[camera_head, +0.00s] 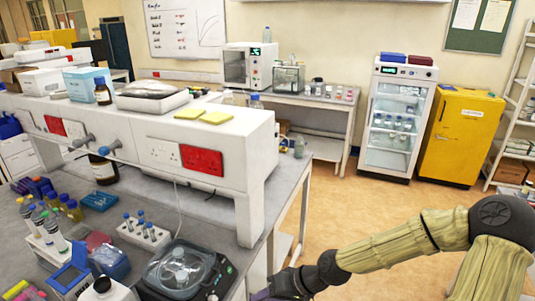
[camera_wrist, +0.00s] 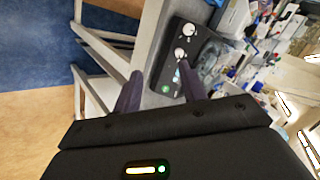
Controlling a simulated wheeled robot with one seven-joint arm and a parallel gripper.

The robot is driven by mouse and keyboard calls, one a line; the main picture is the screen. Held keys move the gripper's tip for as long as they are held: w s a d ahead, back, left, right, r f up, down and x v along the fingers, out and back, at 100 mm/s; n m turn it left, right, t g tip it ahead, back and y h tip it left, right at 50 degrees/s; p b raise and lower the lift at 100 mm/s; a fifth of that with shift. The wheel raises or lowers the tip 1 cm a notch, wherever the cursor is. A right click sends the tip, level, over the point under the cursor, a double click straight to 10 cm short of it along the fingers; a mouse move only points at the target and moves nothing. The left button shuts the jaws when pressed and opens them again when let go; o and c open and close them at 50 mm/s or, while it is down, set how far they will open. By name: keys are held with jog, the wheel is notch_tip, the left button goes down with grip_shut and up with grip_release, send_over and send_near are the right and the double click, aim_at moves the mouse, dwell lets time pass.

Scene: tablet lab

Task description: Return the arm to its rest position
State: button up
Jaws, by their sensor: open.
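My arm reaches in from the right of the head view, with my gripper (camera_head: 268,293) low at the bottom edge, beside the front of the grey lab bench (camera_head: 205,212). In the wrist view my gripper (camera_wrist: 160,88) shows two dark fingers spread apart with nothing between them. A black device with a clear round lid (camera_head: 180,268) stands on the bench just left of my gripper. In the wrist view a black device with knobs (camera_wrist: 183,58) lies beyond the fingertips. The fingertips are partly cut off in the head view.
Tube racks (camera_head: 145,232) and bottles crowd the bench at left. A white raised shelf with sockets (camera_head: 150,135) runs along it. A glass-door fridge (camera_head: 395,120) and a yellow cabinet (camera_head: 460,137) stand at the back. The floor (camera_head: 345,205) between is clear.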

jog(key=s+d+f+g+h, duration=0.1)
jog(key=s+d+f+h, duration=0.2)
jog(key=s+d+h, duration=0.4)
jog(key=s+d+r+m+t+h, duration=0.1)
jog(key=d+r+m+t, duration=0.1)
jog(key=d+r, duration=0.6)
jog(key=shift+r+m+h, duration=0.3)
jog(key=shift+r, duration=0.6)
dwell(0.4)
jog(key=shift+s+d, duration=0.1)
jog(key=shift+o, duration=0.4)
